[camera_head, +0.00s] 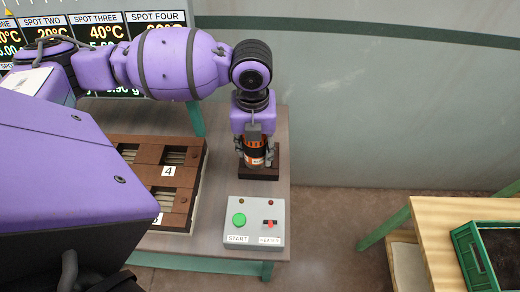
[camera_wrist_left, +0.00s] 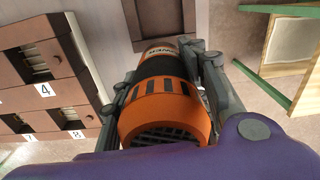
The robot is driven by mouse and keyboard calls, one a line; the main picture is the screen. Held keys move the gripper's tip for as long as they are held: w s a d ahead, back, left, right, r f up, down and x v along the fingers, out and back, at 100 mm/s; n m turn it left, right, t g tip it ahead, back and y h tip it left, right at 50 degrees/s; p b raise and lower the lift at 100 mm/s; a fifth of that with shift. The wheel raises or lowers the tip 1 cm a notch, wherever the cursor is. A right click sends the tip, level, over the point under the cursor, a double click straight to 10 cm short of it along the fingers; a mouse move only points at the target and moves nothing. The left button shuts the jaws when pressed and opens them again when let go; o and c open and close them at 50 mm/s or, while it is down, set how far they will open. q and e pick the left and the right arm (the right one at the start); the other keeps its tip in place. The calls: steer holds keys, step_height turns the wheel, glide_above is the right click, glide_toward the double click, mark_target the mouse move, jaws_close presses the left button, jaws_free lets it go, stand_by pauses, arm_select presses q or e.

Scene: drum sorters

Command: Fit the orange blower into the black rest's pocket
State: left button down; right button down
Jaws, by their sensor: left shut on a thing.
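The orange blower (camera_head: 257,162), an orange and black cylinder, is held by my left gripper (camera_head: 256,150) at the table's right side. It looks roughly upright, its lower end over the rest. The black rest (camera_head: 271,174) is a dark brown-black block on the table, partly covered by the blower. In the left wrist view, the blower's vented orange end (camera_wrist_left: 165,112) is near the camera, with the gripper's fingers (camera_wrist_left: 160,68) on both sides. The rest (camera_wrist_left: 155,18) lies beyond its far end.
A grey control box (camera_head: 255,222) with a green START button and a red switch stands in front of the rest. A brown numbered compartment rack (camera_head: 150,143) is to the left. A green crate (camera_head: 468,262) sits on a separate wooden table at right.

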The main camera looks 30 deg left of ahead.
arm_select(q)
steer(key=w+f, duration=0.2)
steer(key=w+a+f, duration=0.1)
steer(key=f, duration=0.1)
steer(key=w+a+f, duration=0.1)
steer(key=w+f, duration=0.1)
steer(key=shift+w+f+b, duration=0.1)
steer(key=shift+w+b, duration=0.2)
steer(key=shift+f, duration=1.5)
steer(key=shift+f, duration=0.1)
steer(key=c, duration=1)
jaws_free()
steer(key=shift+f, duration=0.1)
step_height(320, 180, up, 12)
steer(key=shift+r, duration=0.15)
steer(key=shift+s, duration=0.1)
